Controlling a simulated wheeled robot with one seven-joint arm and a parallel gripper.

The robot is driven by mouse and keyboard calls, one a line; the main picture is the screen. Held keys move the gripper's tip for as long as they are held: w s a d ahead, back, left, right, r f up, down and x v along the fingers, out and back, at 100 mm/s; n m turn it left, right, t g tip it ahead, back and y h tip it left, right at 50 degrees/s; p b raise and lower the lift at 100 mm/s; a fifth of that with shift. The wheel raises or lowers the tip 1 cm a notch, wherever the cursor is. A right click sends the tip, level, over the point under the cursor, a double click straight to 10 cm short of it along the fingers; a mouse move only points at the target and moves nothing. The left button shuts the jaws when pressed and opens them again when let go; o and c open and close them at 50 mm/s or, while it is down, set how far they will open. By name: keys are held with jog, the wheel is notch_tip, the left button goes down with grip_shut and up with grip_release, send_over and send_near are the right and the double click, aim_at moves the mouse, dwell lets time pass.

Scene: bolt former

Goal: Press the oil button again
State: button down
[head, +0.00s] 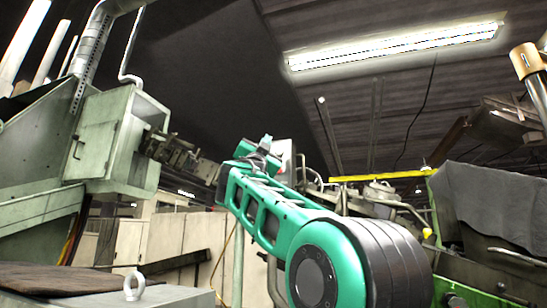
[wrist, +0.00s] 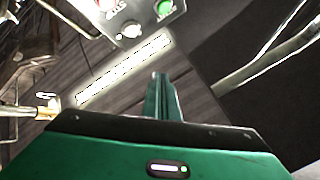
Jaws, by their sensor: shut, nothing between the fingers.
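A pale control box (wrist: 145,14) shows at the top edge of the wrist view, cut off by the frame.
A pale green machine housing (head: 108,140) stands on the left. A yellow bar (head: 380,176) and a grey-draped green machine (head: 490,205) are on the right. A bent metal pipe (wrist: 265,65) runs along the right of the wrist view. A lifting eye (head: 133,287) is at the front left.

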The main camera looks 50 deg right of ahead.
aim_at(276, 152)
jog(key=shift+w+d, duration=0.55)
jog(key=shift+d, duration=0.8)
jog(key=shift+w+d, duration=0.6)
jog(key=shift+d, duration=0.8)
jog(key=shift+w+d, duration=0.55)
jog(key=shift+d, duration=0.8)
jog(key=shift+d, duration=0.1)
jog(key=shift+d, duration=0.3)
jog(key=shift+w+d, duration=0.2)
jog(key=shift+d, duration=0.2)
jog(key=shift+s+a, duration=0.3)
jog(key=shift+a, duration=0.5)
